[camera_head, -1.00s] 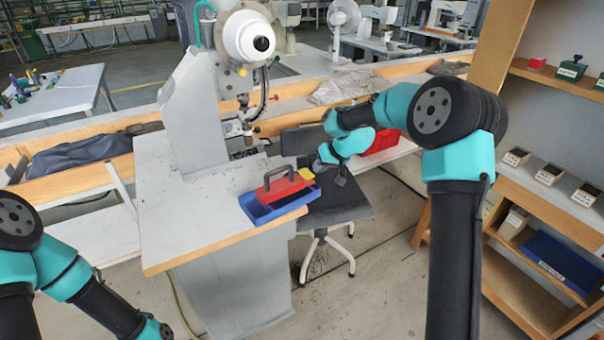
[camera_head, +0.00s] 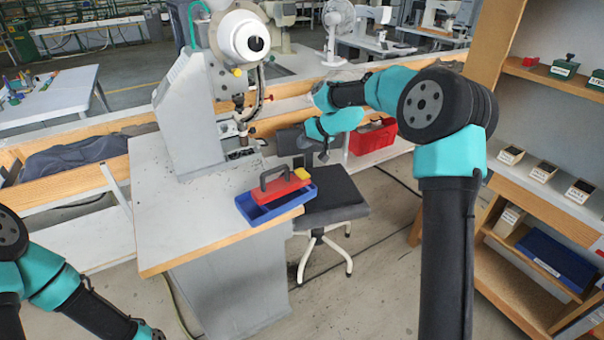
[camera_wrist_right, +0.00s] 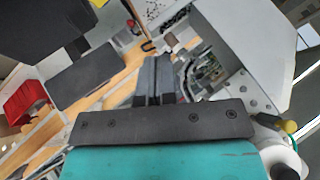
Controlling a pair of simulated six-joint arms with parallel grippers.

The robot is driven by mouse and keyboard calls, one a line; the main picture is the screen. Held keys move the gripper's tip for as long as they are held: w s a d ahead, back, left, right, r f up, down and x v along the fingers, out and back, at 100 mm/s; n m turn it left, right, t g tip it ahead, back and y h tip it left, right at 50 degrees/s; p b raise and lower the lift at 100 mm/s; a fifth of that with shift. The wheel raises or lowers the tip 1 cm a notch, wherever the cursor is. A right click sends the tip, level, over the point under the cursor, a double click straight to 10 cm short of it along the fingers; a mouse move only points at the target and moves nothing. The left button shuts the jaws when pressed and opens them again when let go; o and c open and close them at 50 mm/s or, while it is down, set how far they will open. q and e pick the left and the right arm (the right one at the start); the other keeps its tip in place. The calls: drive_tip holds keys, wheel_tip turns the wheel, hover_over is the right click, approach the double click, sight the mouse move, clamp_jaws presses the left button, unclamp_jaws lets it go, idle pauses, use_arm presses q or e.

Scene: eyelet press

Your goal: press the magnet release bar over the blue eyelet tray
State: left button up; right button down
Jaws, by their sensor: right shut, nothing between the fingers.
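The blue eyelet tray (camera_head: 262,214) sits at the right front corner of the press table. The red release bar (camera_head: 285,188), with a dark handle (camera_head: 273,177) and a yellow block (camera_head: 302,173) at its right end, lies over the tray's rear part. My right gripper (camera_head: 323,157) is up and to the right of the bar, apart from it. Its fingers (camera_wrist_right: 154,78) are shut and empty in the right wrist view. I cannot make out the tray or bar there. My left arm is at the lower left; its gripper's fingers do not show.
The press (camera_head: 240,45) rises at the back of the table (camera_head: 190,230), whose left part is clear. A dark chair (camera_head: 338,195) stands right of the table. A red bin (camera_head: 375,138) sits behind it. Shelves (camera_head: 540,185) stand at the right.

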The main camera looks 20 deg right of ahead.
approach(298, 170)
drive_tip(key=shift+w+a+f, duration=0.65)
drive_tip(key=shift+w+a, duration=0.2)
drive_tip(key=shift+a, duration=0.1)
drive_tip(key=shift+w+a+f, duration=0.7)
drive_tip(key=shift+w+a, duration=0.15)
drive_tip(key=shift+a, duration=0.1)
drive_tip(key=shift+f, duration=0.1)
idle(0.6)
drive_tip(key=shift+f, duration=0.3)
drive_tip(key=shift+f, duration=0.8)
idle(1.2)
drive_tip(key=shift+r, duration=1.25)
drive_tip(key=shift+r, duration=0.1)
drive_tip(key=shift+r, duration=2.4)
